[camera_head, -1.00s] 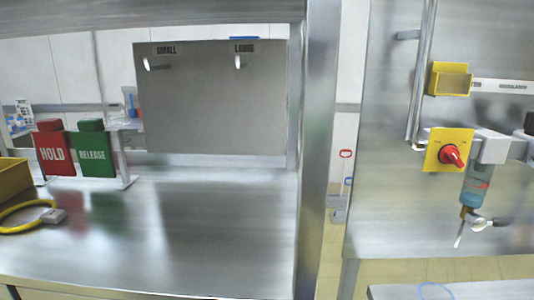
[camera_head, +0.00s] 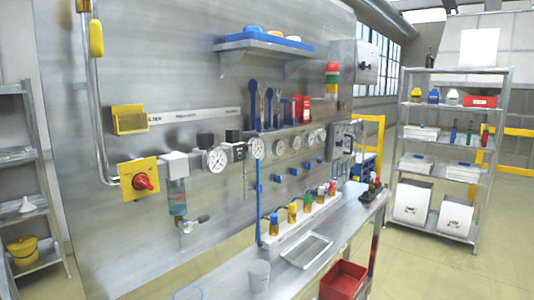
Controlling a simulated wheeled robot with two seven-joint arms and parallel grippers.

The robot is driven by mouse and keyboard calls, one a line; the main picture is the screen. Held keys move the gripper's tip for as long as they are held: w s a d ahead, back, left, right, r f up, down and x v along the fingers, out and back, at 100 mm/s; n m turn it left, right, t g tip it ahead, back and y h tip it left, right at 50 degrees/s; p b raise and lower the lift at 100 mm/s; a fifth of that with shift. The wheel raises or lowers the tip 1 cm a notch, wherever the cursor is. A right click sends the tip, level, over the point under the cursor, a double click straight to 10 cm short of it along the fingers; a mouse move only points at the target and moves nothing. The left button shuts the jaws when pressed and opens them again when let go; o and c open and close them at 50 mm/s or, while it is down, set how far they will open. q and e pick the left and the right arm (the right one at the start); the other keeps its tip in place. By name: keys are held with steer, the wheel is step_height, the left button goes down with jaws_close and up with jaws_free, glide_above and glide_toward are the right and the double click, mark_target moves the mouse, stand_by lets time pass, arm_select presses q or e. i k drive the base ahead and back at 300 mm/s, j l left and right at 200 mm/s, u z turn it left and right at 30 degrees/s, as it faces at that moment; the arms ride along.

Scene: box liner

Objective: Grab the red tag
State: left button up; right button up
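No red tag like the one marked HOLD can be seen in the head view now. Neither of my grippers is in view. A red rotary knob (camera_head: 143,182) on a yellow plate (camera_head: 127,185) is at the left of the metal panel. A red box-like item (camera_head: 302,109) sits on the panel near the tools.
A red bin (camera_head: 343,280) stands in front. A shelf rack (camera_head: 398,145) is at the right, with open floor before it.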

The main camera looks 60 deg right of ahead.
mark_target(306, 100)
steer(key=k+z, duration=0.15)
steer(key=z, duration=0.25)
steer(key=k+z, duration=0.1)
steer(key=z, duration=0.3)
steer(key=k+l+z, duration=0.1)
steer(key=z, duration=0.35)
steer(key=i+z, duration=0.45)
steer(key=i, duration=0.2)
